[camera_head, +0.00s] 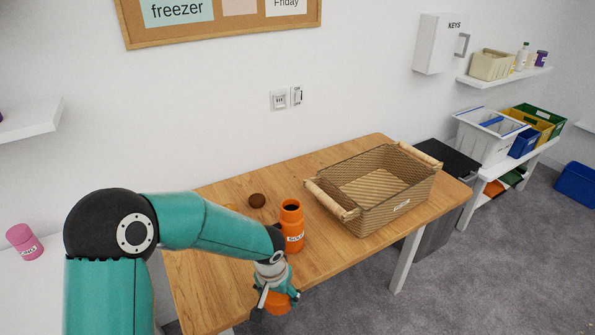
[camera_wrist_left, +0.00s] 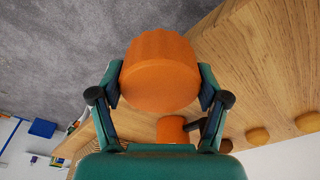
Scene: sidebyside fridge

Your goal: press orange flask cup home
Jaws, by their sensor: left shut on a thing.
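The orange flask (camera_head: 291,230) stands upright on the wooden table, with a dark open mouth and a white label. My left gripper (camera_head: 275,297) is shut on the orange cup (camera_head: 279,303) near the table's front edge, in front of the flask and apart from it. In the left wrist view the cup (camera_wrist_left: 160,72) sits between the two fingers. The flask (camera_wrist_left: 172,130) shows beyond it, partly hidden by the gripper. My right gripper is not in view.
A woven basket (camera_head: 352,212) with wooden handles stands right of the flask. A small brown round thing (camera_head: 257,200) lies behind the flask. A pink labelled container (camera_head: 24,243) stands on a white surface at left.

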